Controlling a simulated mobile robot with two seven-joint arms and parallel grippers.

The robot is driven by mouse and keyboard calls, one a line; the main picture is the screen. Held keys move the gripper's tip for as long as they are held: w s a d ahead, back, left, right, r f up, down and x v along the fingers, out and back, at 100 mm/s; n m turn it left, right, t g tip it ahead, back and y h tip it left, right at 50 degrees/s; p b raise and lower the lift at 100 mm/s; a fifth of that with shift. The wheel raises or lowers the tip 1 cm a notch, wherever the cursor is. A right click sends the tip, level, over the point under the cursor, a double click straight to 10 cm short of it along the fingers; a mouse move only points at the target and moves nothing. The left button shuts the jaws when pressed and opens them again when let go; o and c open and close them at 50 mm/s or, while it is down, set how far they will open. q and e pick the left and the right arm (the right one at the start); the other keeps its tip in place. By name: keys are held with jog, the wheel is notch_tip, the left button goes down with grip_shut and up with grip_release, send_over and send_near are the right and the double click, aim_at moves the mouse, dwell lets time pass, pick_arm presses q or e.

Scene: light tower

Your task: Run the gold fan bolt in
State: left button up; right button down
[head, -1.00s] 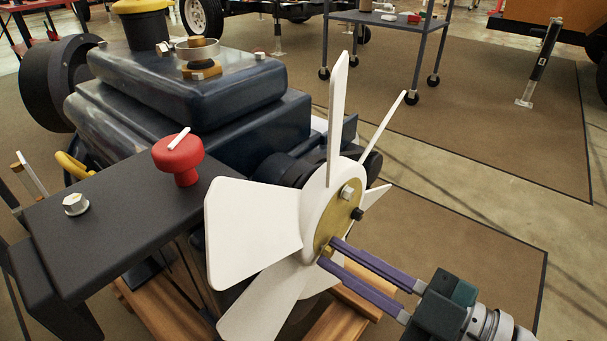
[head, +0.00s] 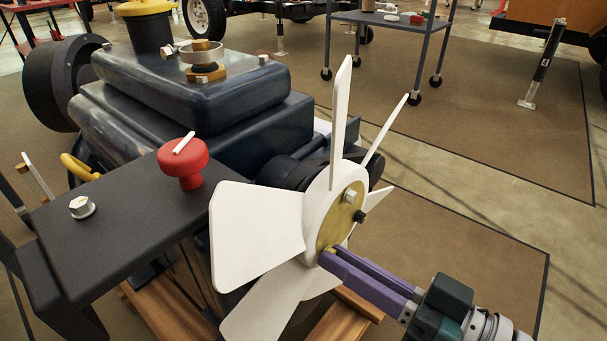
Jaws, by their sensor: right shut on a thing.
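The white fan (head: 257,222) stands at the front of the dark blue engine, with a gold hub plate (head: 341,212) at its centre. A silver bolt head (head: 350,196) and a black bolt (head: 360,216) show on the hub. My right gripper (head: 327,256) reaches in from the lower right with long purple fingers. Its tips are shut on the gold fan bolt (head: 330,251) at the lower edge of the hub. The bolt is mostly hidden by the fingers, so its depth cannot be told. My left gripper is not in view.
A dark bracket (head: 130,217) at the left carries a red knob (head: 183,158) and a silver bolt (head: 82,207). The engine (head: 190,110) stands behind the fan. A wheeled cart (head: 385,22) stands farther back.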

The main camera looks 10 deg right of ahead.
jog(key=m, duration=0.8)
jog(key=m+b, duration=0.1)
jog(key=m, duration=0.3)
jog(key=shift+a+r, duration=0.1)
jog(key=shift+r, duration=0.15)
jog(key=shift+m, duration=0.3)
jog(key=c, duration=1.2)
grip_release()
jog(key=o, duration=0.3)
jog(key=shift+s+d+f, duration=0.15)
jog(key=shift+s+d, duration=0.1)
jog(key=shift+o, duration=0.2)
jog(key=shift+w+a, duration=0.1)
